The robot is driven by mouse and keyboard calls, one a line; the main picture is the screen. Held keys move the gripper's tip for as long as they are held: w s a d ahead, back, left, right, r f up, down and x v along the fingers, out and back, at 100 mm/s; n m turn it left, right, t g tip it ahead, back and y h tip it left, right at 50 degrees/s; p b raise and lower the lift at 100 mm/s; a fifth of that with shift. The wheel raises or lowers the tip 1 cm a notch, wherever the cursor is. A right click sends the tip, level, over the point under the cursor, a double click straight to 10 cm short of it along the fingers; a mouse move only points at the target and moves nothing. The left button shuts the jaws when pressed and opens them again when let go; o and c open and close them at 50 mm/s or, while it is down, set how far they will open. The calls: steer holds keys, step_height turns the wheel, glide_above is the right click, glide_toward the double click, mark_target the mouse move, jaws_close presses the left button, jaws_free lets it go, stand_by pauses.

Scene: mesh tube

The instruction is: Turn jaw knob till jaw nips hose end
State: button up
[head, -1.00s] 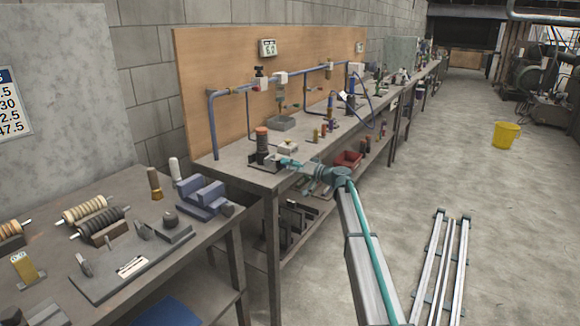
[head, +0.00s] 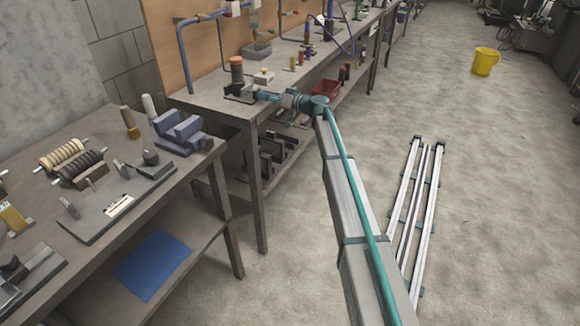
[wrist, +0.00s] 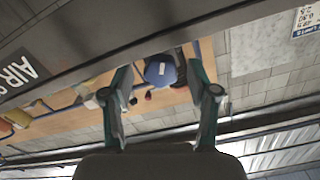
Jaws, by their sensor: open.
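My gripper (head: 263,96) is at the front corner of the long bench, just right of a small dark fixture (head: 238,96). A dark upright cylinder with an orange-brown top (head: 237,66) stands at this fixture. In the wrist view my gripper (wrist: 160,72) has its two teal fingers apart. A round blue thing with a white mark (wrist: 160,70) shows between the fingertips; I cannot tell if it is the jaw knob or if the fingers touch it. The jaw and hose end cannot be made out.
A small pale block (head: 263,77) and a grey tray (head: 257,50) stand behind the fixture on the long bench (head: 222,84). A red bin (head: 326,88) is below right. The nearer table holds a blue vise (head: 180,131). The floor at right has rails (head: 425,190).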

steer(key=shift+r+n+p, duration=0.25)
steer(key=shift+n+p, duration=0.1)
steer(key=shift+n, duration=0.25)
steer(key=f+b+v, duration=0.1)
steer(key=b+v, duration=0.1)
steer(key=v, duration=0.9)
steer(key=s+f+m+g+h+p, duration=0.2)
steer(key=s+f+h+p, duration=0.1)
steer(key=s+f, duration=0.4)
steer(key=s+f+m+g+h+p, duration=0.2)
steer(key=s+f, duration=0.5)
steer(key=f, duration=0.7)
steer(key=shift+a+f+g+h+p, duration=0.3)
steer(key=shift+a+g+h+p, duration=0.2)
steer(key=shift+p, duration=0.4)
